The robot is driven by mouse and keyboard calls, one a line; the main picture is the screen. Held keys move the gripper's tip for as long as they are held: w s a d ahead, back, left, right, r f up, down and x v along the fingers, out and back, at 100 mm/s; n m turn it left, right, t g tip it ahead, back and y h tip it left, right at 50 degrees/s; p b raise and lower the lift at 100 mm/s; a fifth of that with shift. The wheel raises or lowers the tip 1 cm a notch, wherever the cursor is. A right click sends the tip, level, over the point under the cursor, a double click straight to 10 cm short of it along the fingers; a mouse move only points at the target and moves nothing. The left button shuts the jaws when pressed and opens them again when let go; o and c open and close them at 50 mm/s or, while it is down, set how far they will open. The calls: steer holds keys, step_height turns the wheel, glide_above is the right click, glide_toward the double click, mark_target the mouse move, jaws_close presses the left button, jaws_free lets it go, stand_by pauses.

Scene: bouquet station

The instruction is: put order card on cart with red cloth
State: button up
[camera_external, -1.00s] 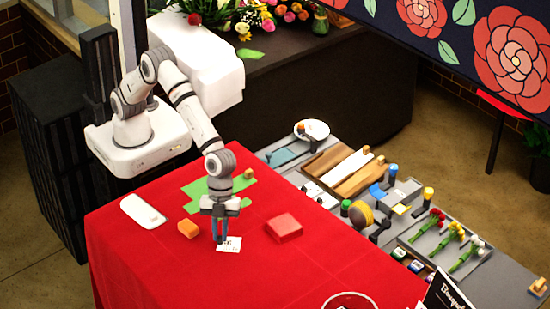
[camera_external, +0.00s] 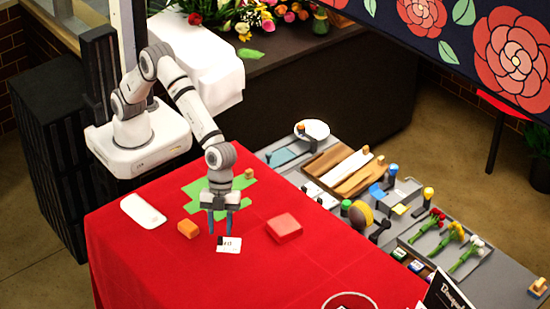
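The white order card (camera_external: 229,245) with dark print lies flat on the red cloth (camera_external: 190,270) covering the cart. My gripper (camera_external: 220,231) points down just behind and above the card. Its two blue fingers are spread apart with nothing visible between them. The card's far edge is close to the fingertips in the picture.
On the red cloth are an orange block (camera_external: 188,229), a red block (camera_external: 284,227), a white rounded slab (camera_external: 142,210) and green pieces (camera_external: 208,188). A grey table (camera_external: 415,200) with tools and flowers stands to the right. The cloth's front left is clear.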

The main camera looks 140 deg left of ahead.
steer(key=b+v, duration=0.1)
steer(key=v, duration=0.9)
steer(key=s+a+r+n+y, duration=0.1)
steer(key=s+r+n, duration=0.15)
steer(key=s, duration=0.75)
steer(key=s+a+r+n+y, duration=0.1)
steer(key=s+a+r+n, duration=0.15)
steer(key=s, duration=0.75)
steer(key=s+a+f+n, duration=0.1)
steer(key=s+f+n, duration=0.1)
steer(key=s, duration=0.8)
steer(key=s+a+f+n+y, duration=0.1)
steer(key=s+f+n, duration=0.1)
steer(key=s, duration=0.8)
steer(key=shift+f, duration=0.2)
steer(key=shift+o, duration=0.4)
steer(key=shift+a, duration=0.15)
